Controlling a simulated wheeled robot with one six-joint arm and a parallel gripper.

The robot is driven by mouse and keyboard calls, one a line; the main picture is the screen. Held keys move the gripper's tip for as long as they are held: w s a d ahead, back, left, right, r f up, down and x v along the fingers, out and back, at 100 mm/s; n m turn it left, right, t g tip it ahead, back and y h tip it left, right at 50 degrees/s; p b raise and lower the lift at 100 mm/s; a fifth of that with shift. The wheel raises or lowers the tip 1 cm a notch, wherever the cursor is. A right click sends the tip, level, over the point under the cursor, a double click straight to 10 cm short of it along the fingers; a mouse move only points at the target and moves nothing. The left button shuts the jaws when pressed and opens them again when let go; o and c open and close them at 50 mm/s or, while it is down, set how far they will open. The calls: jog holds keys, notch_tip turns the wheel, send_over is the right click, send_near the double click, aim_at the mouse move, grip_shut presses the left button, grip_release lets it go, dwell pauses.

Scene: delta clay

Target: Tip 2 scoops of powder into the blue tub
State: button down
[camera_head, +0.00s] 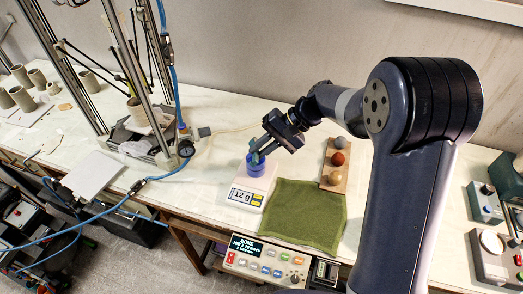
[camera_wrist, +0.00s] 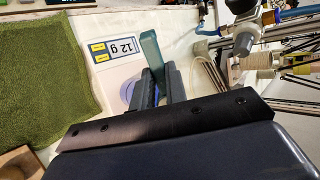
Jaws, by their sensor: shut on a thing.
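The blue tub (camera_head: 256,168) stands on a white scale (camera_head: 247,194) whose display reads 12 g. My gripper (camera_head: 264,149) is directly above the tub, tilted down towards it. It is shut on a teal, see-through piece, seemingly the scoop, which shows between the fingers in the wrist view (camera_wrist: 150,50). Its lower end is at or inside the tub's mouth; I cannot tell how deep. In the wrist view the tub (camera_wrist: 127,92) is mostly hidden behind the fingers. I cannot make out any powder in the scoop or the tub.
A green cloth (camera_head: 300,216) lies right of the scale. Behind it a wooden board (camera_head: 326,180) holds three balls. A control box (camera_head: 262,262) reading DONE stands in front. A metal-framed rig (camera_head: 150,150) with blue hoses and a white plate (camera_head: 90,176) are left.

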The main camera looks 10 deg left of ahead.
jog(key=shift+s+f+m+t+y+b, duration=0.2)
jog(key=shift+m+t+y+b, duration=0.45)
jog(key=shift+y+b, duration=0.8)
jog(key=shift+s+f+m+t+y+b, duration=0.15)
jog(key=shift+m+t+y+b, duration=0.55)
jog(key=shift+b, duration=1.15)
jog(key=shift+a+m+y+b, duration=0.1)
jog(key=shift+m+y+b, duration=0.15)
jog(key=shift+y+b, duration=0.35)
jog(key=b, duration=0.2)
jog(key=shift+m+t+y+b, duration=0.25)
jog(key=shift+m+t+b, duration=0.05)
jog(key=shift+t+b, duration=0.1)
jog(key=shift+r, duration=0.15)
